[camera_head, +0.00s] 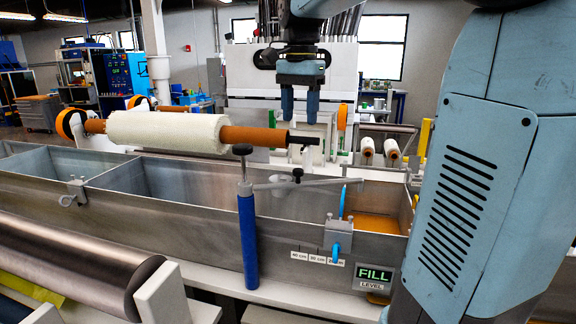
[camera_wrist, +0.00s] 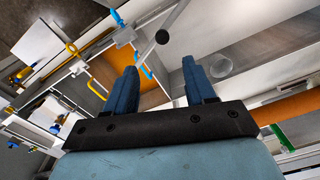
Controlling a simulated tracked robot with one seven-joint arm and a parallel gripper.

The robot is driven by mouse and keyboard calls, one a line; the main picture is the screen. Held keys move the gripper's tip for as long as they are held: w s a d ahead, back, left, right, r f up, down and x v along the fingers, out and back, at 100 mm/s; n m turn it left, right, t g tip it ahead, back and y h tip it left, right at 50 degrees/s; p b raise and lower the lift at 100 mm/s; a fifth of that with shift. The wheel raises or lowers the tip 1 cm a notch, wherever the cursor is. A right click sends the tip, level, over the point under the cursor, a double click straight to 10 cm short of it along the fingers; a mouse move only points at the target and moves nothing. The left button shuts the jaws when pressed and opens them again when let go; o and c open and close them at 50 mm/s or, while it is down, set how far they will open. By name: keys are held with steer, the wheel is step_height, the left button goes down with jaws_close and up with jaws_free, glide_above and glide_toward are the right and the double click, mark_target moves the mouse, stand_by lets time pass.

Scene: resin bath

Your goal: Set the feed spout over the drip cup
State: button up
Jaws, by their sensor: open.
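A blue post (camera_head: 248,240) stands at the near wall of the resin bath. A grey horizontal arm with a small black knob (camera_head: 297,173) reaches right from it over the bath; it looks like the feed spout (camera_head: 325,182). A black ball on a grey rod (camera_wrist: 162,37) shows in the wrist view. A round grey outline (camera_wrist: 221,67) there may be the drip cup, but I cannot tell. My gripper (camera_head: 300,112) is open and empty, pointing down above the far side of the bath, higher than and behind the arm. Its two blue fingers also show in the wrist view (camera_wrist: 165,85).
The long metal bath (camera_head: 150,225) has dividers and amber resin at its right end (camera_head: 375,222). A white roll (camera_head: 165,131) on an orange core lies over it. A bracket with blue handle (camera_head: 338,237) sits on the near wall, by the FILL sign (camera_head: 374,274).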

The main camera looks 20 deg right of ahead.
mark_target(298, 169)
steer(key=shift+m, duration=0.3)
steer(key=f, duration=0.9)
steer(key=w+f, duration=0.1)
steer(key=f, duration=0.3)
steer(key=shift+d+f, duration=0.1)
steer(key=shift+f, duration=0.1)
jaws_close()
